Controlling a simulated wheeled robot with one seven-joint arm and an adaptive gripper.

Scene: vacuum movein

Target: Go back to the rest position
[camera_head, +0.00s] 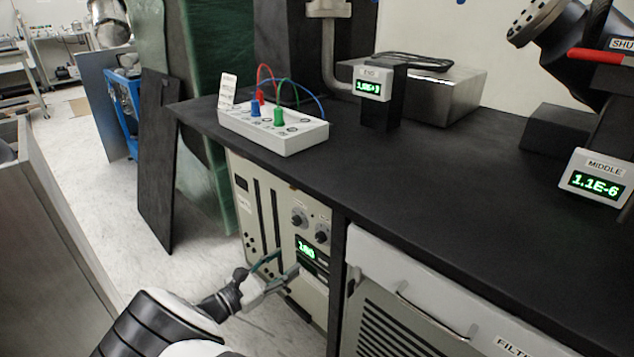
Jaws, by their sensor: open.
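My gripper (283,268) is at the end of my arm, which comes in from the lower left. It is open, with its two thin fingers apart and nothing seen between them. It is in front of the beige control panel (272,207) under the bench. The panel has two round knobs and a green display (306,249). The fingers overlap the panel's lower part in the picture, just left of and below the display. I cannot tell whether they touch it.
The black bench top (430,190) holds a white box with coloured plugs (275,128), an END display (373,86) and a MIDDLE display (597,179). A handled drawer unit (420,300) is right of the panel. A metal cabinet (45,260) stands left. Pale floor lies between.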

